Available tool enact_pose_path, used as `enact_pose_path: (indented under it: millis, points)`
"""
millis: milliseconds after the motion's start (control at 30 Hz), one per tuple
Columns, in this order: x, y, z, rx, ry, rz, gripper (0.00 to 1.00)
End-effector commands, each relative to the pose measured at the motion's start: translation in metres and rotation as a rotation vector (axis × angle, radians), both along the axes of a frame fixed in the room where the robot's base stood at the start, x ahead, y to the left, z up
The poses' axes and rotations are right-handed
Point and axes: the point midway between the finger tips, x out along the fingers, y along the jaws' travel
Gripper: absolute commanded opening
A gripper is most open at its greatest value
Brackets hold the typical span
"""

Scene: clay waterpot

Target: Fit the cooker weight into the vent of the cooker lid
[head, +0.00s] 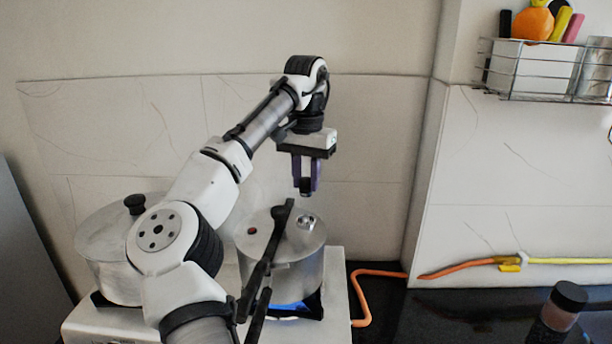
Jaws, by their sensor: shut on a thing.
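My gripper (306,190) points straight down above the pressure cooker, its purple fingers closed on a small dark piece (305,186), which I take to be the cooker weight. The fingers hide most of it. The cooker lid (270,240) is round silver metal and sits on the pot, with a long black handle across it. A shiny metal fitting, seemingly the vent (307,222), stands on the lid right of the handle, just below my gripper in the picture. A gap shows between the held piece and the fitting.
The cooker stands on a white stove (338,300) over a blue flame (292,308). A second lidded pot (95,245) is at left, partly behind my arm. An orange hose (375,273) runs right. A dark-capped jar (562,312) stands on the black counter, below a wire rack (545,75).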

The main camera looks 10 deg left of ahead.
Motion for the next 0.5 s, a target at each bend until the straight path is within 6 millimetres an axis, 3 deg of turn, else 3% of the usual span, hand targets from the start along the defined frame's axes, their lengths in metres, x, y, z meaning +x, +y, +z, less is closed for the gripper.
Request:
enact_pose_path:
  millis: [500]
  points:
    - [0.000,0.000,-0.047,-0.001,0.000,0.000,0.00]
